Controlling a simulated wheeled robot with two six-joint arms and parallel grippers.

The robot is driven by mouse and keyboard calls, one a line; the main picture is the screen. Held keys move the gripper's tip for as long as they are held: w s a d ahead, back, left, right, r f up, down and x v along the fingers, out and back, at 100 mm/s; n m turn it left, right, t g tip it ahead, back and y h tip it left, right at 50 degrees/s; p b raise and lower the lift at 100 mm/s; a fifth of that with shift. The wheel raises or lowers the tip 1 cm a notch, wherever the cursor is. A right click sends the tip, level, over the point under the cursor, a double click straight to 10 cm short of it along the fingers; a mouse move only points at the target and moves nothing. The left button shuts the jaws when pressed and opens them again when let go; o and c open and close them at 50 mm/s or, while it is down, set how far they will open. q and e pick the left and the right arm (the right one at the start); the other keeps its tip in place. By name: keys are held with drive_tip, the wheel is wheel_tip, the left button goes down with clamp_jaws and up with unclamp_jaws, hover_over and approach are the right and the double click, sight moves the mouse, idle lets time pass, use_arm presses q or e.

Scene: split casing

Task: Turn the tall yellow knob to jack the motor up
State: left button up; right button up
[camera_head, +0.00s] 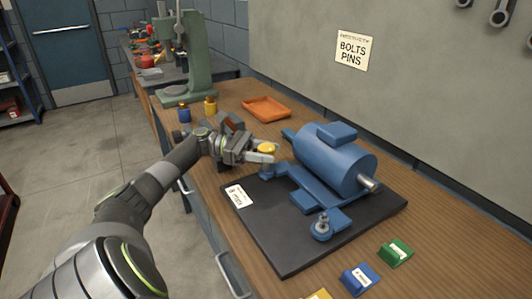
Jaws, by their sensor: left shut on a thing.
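The blue motor (335,165) lies on its blue base on a dark mat (283,250) on the wooden workbench. Its metal shaft points to the lower right. A yellow knob (267,148) shows between the fingers of my left gripper (268,153), at the motor's far left corner. My left gripper is shut on this knob, and its fingers hide part of the knob's sides. A second knob-like post (322,228), blue with a grey top, stands at the near corner of the base. My right gripper is not in view.
An orange tray (266,109) sits behind the motor. Blue (360,279) and green (395,252) blocks lie at the front right.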

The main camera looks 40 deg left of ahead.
use_arm(q)
drive_tip(key=shift+s+f, duration=0.1)
drive_tip(key=shift+f, duration=0.1)
idle(0.6)
drive_tip(key=o, duration=0.7)
drive_tip(key=shift+c, duration=0.2)
drive_tip(key=shift+o, duration=1.4)
drive_tip(key=shift+r, duration=0.15)
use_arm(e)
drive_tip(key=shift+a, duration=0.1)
use_arm(q)
drive_tip(key=shift+a, duration=0.25)
drive_tip(key=b+v, duration=0.4)
drive_tip(key=v, duration=1.3)
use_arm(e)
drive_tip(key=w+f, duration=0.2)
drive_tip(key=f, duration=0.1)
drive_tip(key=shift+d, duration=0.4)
use_arm(q)
drive_tip(key=shift+d, duration=0.1)
